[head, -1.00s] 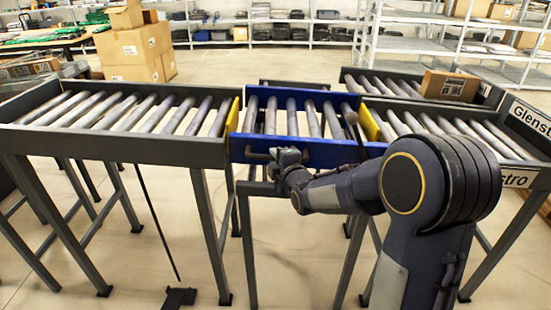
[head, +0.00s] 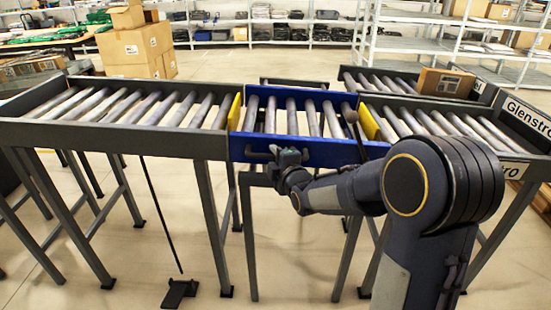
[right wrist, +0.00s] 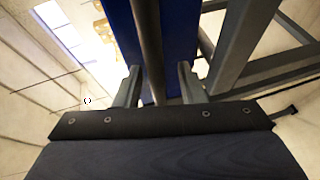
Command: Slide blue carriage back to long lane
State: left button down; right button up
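The blue carriage (head: 333,152) carries several grey rollers and sits between the left roller lane (head: 130,140) and the near right roller lane (head: 450,125), roughly in line with both. Yellow end plates flank it. A dark bar handle (head: 256,154) runs along its front face. My right gripper (head: 283,157) is at this handle. In the right wrist view, its two fingers (right wrist: 160,80) stand apart on either side of a dark bar (right wrist: 148,35), with a gap visible on the right. The blue side (right wrist: 180,35) is just beyond. My left gripper is out of view.
A far right lane (head: 385,80) lies behind, with a brown carton (head: 445,83) by it. A dark ball-topped rod (head: 350,114) stands at the carriage's right end. Stacked cartons (head: 135,50) and shelves are behind. A small floor stand (head: 178,293) is at front left.

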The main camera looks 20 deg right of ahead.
jog(key=s+r+p, duration=0.1)
jog(key=s+p, duration=0.1)
jog(key=s, duration=0.5)
jog(key=shift+s+a+r, duration=0.15)
jog(key=shift+s, duration=0.2)
